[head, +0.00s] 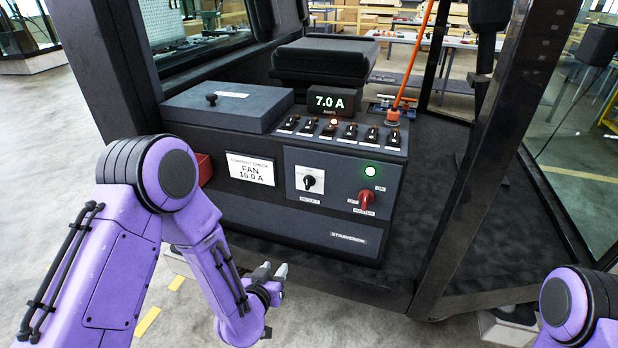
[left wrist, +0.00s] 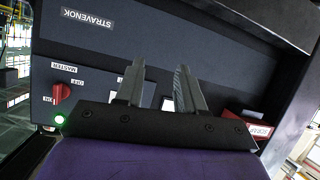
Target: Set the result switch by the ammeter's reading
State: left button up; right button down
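A white card (head: 250,168) on the console front reads FAN 16.0 A. A black rotary switch (head: 310,181) sits on a white plate on the grey front panel; its small label is not clearly legible, and its pointer direction is hard to tell. My left gripper (head: 274,271) is low in front of the console, apart from it and empty. In the left wrist view the gripper's (left wrist: 161,66) two fingers stand apart and partly hide the panel. My right gripper is out of view.
A red master switch (head: 367,198) and a lit green lamp (head: 370,171) are right of the black switch. Several small switches (head: 345,132) line the console top, with one lamp lit. A red bin (head: 205,168) is at the left side. A cab post (head: 470,190) stands right.

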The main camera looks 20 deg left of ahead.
aim_at(307, 182)
pick_arm(q)
jog(key=w+d+r+m+t+h, duration=0.1)
jog(key=w+r+t, duration=0.1)
jog(key=w+r, duration=0.35)
jog(key=w+d+r+m+t, duration=0.1)
jog(key=w+d+r+t, duration=0.15)
jog(key=r, duration=0.65)
jog(key=w+p, duration=0.1)
jog(key=w, duration=0.2)
jog(key=w+p, duration=0.1)
jog(key=w, duration=0.2)
jog(key=w+p, duration=0.1)
jog(key=w, duration=0.2)
jog(key=shift+w+a+r+p, duration=0.15)
jog(key=shift+a+r+p, duration=0.15)
jog(key=shift+a+p, duration=0.05)
jog(key=shift+w+f, duration=0.15)
jog(key=shift+w, duration=0.4)
grip_shut()
